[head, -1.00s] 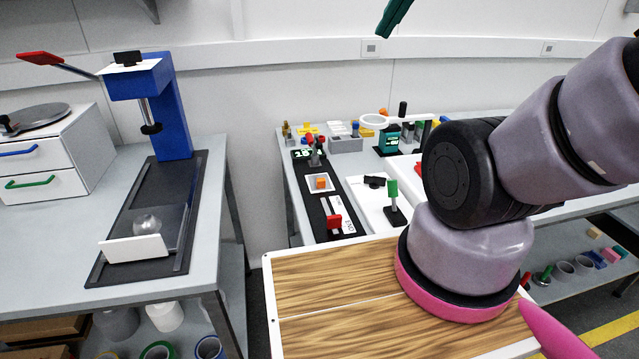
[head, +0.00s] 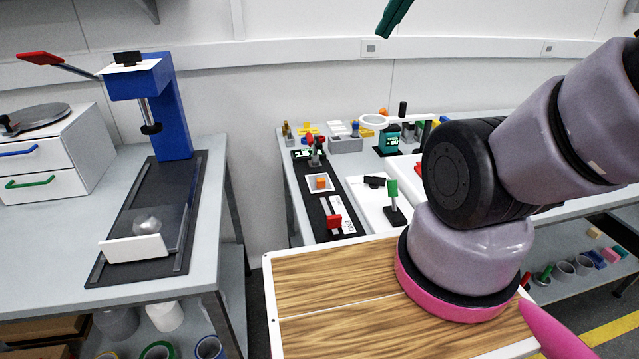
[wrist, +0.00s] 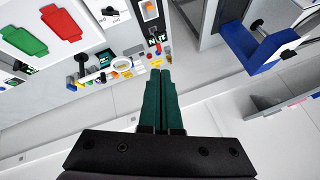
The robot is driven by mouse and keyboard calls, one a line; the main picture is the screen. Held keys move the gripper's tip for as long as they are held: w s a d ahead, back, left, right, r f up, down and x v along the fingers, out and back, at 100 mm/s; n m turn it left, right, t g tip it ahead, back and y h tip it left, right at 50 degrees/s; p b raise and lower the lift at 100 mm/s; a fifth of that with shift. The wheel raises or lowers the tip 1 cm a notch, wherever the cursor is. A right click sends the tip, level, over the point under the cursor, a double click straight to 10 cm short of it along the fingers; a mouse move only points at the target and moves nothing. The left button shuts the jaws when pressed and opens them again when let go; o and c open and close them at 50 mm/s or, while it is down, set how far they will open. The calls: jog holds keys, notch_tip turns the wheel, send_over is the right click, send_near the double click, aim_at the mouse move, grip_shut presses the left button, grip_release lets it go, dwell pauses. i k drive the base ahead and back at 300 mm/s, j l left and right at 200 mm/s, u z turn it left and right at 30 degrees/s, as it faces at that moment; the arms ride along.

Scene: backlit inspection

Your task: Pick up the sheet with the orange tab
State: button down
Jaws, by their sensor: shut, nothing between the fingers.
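My gripper (wrist: 160,73) shows in the wrist view with its two dark green fingers together, shut and empty. A dark green part of it (head: 394,18) shows at the top of the head view, high above the benches and touching nothing. I cannot make out a sheet with an orange tab in either view. An orange block (head: 320,183) sits in a small white tray on the back bench; I cannot tell that it belongs to a sheet. My arm hides part of that bench in the head view.
A blue press (head: 175,110) with a red lever stands on the left bench beside white drawers (head: 60,160). The back bench holds a grey bin (head: 346,145), a green-topped post (head: 393,200) and several small parts. Red (wrist: 62,22) and green (wrist: 24,41) shapes lie on a white panel.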

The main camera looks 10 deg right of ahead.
aim_at(321, 182)
jog(key=k+j+z, duration=0.25)
jog(key=k+j, duration=0.35)
jog(key=j+z, duration=0.15)
jog(key=j, duration=0.45)
jog(key=k+j+z, duration=0.2)
jog(key=j, duration=0.35)
jog(key=i+j, duration=0.2)
jog(key=j, duration=0.15)
jog(key=i+j+z, duration=0.15)
jog(key=j, duration=0.2)
